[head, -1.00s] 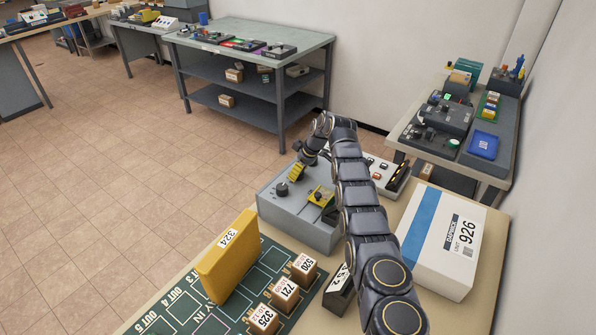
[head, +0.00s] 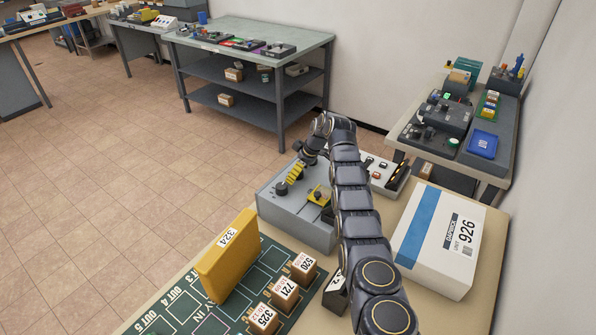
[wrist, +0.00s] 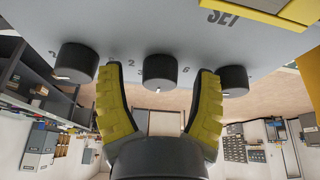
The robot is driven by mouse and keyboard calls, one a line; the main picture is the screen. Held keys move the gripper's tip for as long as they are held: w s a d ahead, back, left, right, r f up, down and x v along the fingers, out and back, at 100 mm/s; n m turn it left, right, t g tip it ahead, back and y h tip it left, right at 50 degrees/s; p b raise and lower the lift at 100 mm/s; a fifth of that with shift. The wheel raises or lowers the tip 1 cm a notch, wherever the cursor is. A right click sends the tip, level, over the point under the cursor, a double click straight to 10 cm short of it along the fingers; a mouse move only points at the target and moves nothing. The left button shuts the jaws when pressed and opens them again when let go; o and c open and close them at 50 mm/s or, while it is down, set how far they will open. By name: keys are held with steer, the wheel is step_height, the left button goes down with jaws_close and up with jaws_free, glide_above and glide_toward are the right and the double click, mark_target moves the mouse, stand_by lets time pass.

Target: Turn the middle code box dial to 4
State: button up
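The grey code box (head: 285,212) stands on the near table in the head view. The wrist view shows three black dials in a row on it: the left dial (wrist: 75,63), the middle dial (wrist: 160,70) and the right dial (wrist: 232,80). Each has a small white mark near its lower edge in the picture. Parts of a number scale show around the middle dial, with a 2 and a 6 readable. My gripper (wrist: 160,88) has yellow padded fingers, spread one on each side of the middle dial, with gaps. In the head view my gripper (head: 290,180) is over the box's dial side.
A yellow latch-like part (head: 320,195) sits on the box top. A yellow block (head: 228,256) marked 324 and several small numbered boxes stand on the green mat (head: 262,262). A white panel (head: 385,173) is behind.

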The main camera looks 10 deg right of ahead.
steer(key=shift+v, duration=0.8)
steer(key=v, duration=1)
steer(key=shift+r, duration=0.15)
steer(key=shift+s, duration=0.1)
